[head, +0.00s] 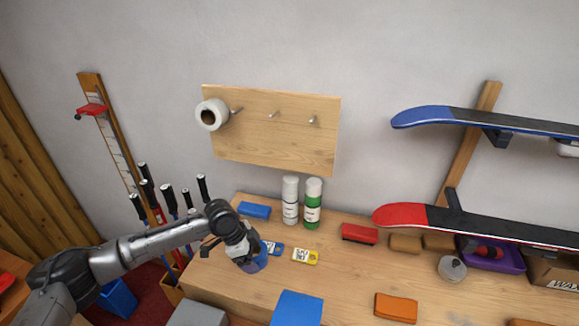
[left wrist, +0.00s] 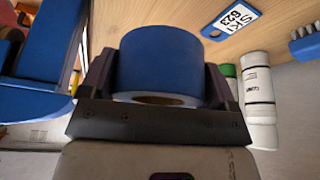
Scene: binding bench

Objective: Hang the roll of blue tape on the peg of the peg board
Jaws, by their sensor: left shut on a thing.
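I cannot tell whether the tape touches the bench. The wooden peg board (head: 270,145) is on the wall above. A white roll (head: 211,115) hangs on its left peg; the middle peg (head: 273,113) and right peg (head: 312,120) are bare. My right gripper is out of view.
A white can (head: 290,201) and a green-and-white can (head: 312,203) stand below the board. Space before the bare pegs is clear.

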